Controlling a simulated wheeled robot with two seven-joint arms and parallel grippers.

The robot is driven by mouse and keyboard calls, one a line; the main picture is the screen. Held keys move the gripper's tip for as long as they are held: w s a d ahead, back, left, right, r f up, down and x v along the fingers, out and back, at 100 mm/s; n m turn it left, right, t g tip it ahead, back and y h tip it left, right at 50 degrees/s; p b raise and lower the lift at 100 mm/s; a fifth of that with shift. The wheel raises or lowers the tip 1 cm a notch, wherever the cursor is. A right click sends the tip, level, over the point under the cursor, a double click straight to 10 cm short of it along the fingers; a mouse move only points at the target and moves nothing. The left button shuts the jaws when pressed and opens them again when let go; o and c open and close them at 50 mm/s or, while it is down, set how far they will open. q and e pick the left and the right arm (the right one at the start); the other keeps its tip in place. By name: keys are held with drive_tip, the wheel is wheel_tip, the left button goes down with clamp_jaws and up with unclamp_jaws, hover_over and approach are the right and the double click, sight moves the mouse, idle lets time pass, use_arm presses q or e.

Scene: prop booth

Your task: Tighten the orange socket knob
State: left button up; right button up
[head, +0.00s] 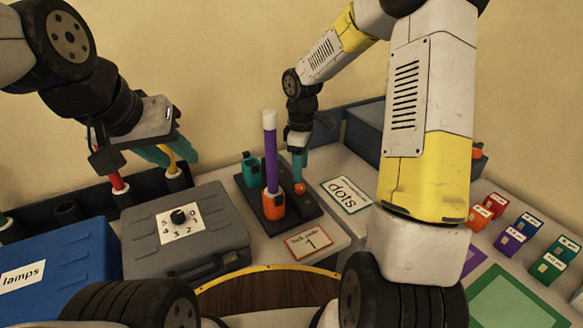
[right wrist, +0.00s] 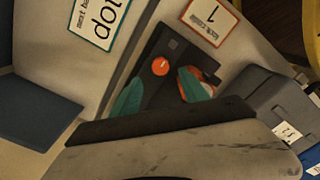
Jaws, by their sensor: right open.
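The orange knob (head: 300,188) sits on a black base (head: 310,213), beside an orange socket (head: 273,206). A purple tube (head: 271,160) with a white top stands upright in that socket. My right gripper (head: 299,168) points down just above the knob. In the right wrist view its teal fingers (right wrist: 158,92) are apart and empty, with the round knob face (right wrist: 160,66) beyond the gap between them. The orange socket is partly hidden there by one finger. My left gripper (head: 170,152) is over the rack at left, its teal fingers apart near a yellow rod.
A teal socket (head: 250,168) stands on the base's back left. A grey case (head: 200,255) with a numbered dial and a blue "lamps" box (head: 50,275) are at left. A "dots" card (head: 345,194) lies right of the base. Small coloured cards (head: 495,203) stand at right.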

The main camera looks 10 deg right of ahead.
sight(300, 186)
wheel_tip(300, 186, down, 6)
drive_tip(key=shift+f, duration=0.15)
drive_tip(key=shift+c, duration=0.2)
clamp_jaws()
